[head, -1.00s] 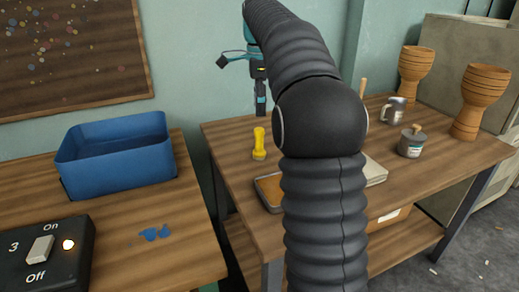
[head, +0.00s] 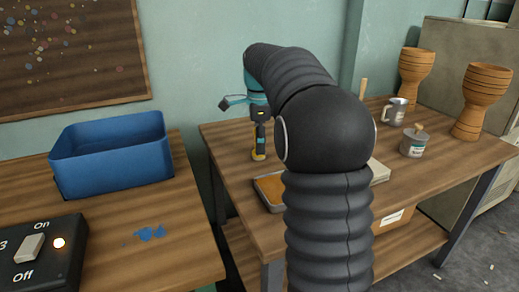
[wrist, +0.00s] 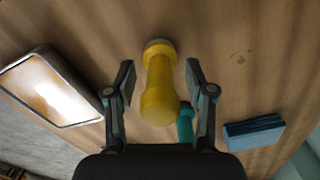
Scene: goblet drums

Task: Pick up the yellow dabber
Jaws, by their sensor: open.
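The yellow dabber (wrist: 159,85) stands on the wooden table and lies between the two open fingers of my gripper (wrist: 160,88) in the wrist view. There is a gap on each side of it, and neither finger appears to touch it. In the head view my gripper (head: 259,142) points down over the dabber (head: 258,157) and hides most of it; only a little yellow shows at the bottom.
A tray with orange-brown content (head: 269,204) lies near the table's front edge. A teal item (wrist: 186,122) and a blue block (wrist: 253,131) are close to the dabber. A metal mug (head: 396,111), a grey can (head: 413,143) and wooden goblet drums (head: 482,100) stand to the right.

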